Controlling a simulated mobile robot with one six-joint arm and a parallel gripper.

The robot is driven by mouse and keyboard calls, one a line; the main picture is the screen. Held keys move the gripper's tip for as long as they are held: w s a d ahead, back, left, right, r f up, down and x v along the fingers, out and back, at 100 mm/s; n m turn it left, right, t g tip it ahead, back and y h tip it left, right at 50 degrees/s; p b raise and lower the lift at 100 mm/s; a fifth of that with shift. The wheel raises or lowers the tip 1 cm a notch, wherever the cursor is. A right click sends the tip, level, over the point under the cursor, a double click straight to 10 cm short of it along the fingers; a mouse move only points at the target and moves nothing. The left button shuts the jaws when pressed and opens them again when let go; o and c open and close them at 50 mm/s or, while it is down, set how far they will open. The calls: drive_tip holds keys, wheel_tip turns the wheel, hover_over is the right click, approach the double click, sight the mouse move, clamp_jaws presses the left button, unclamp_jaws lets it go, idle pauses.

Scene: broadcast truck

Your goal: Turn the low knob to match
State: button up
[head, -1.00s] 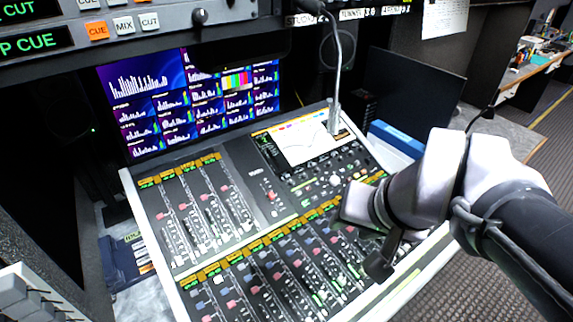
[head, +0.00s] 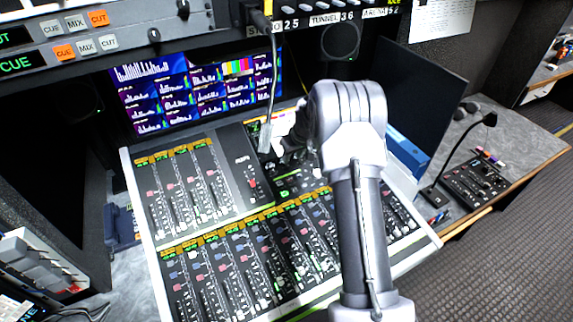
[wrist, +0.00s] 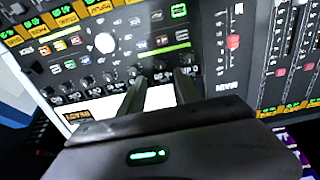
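The mixing console (head: 150,240) fills the lower middle of the head view. In the wrist view a row of small black knobs (wrist: 85,83) runs along the edge of the console's bright screen (wrist: 95,108). My gripper (wrist: 160,76) is close over this row, its two dark fingers apart. One knob (wrist: 160,71) shows between or just beyond the fingertips; contact cannot be told. The labels and pointer marks are blurred, so I cannot tell which knob is low. A larger round white knob (wrist: 105,42) lies beyond the row. In the head view my arm hides most of the screen and knobs.
A gooseneck microphone (head: 270,85) hangs close to the left of my arm. A monitor wall (head: 190,90) stands behind the console, and a dark panel (head: 425,95) behind right. Fader banks (head: 230,265) lie below. A desk with a small control panel (head: 475,185) is at right.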

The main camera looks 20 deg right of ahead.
sight(288, 166)
drive_tip(key=x, duration=0.7)
drive_tip(key=shift+w+a+f+b, duration=0.1)
drive_tip(key=shift+f+b, duration=0.05)
drive_tip(key=shift+b, duration=0.25)
clamp_jaws()
